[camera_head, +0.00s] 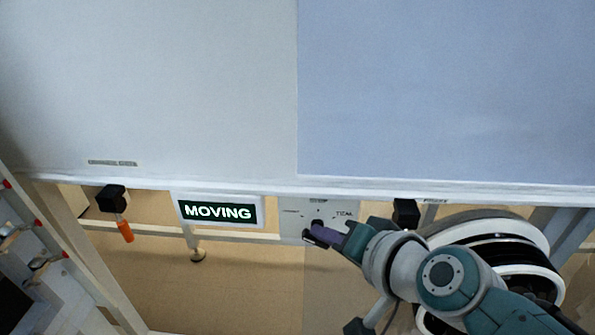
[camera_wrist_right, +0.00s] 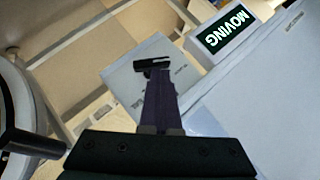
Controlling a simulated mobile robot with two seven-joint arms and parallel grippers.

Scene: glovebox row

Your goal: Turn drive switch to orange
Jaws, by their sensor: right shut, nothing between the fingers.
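A grey switch panel (camera_head: 291,228) with small dark printed marks hangs below the bench edge, right of the MOVING sign. My right gripper (camera_head: 314,236) is in front of its lower part, with its purple fingers shut and empty. In the right wrist view the panel (camera_wrist_right: 122,78) lies beyond the fingers. A black bar-shaped piece (camera_wrist_right: 152,63), apparently the switch knob, shows at the fingertips (camera_wrist_right: 158,78). I cannot tell whether they touch it. The small print is too blurred to read, and no orange mark shows clearly on the panel. My left gripper is out of view.
A lit green MOVING sign (camera_head: 217,212) is left of the panel, and also shows in the right wrist view (camera_wrist_right: 229,31). A black box (camera_head: 111,198) with an orange handle (camera_head: 125,231) hangs further left. The pale bench top (camera_head: 200,90) overhangs; frame rails run below.

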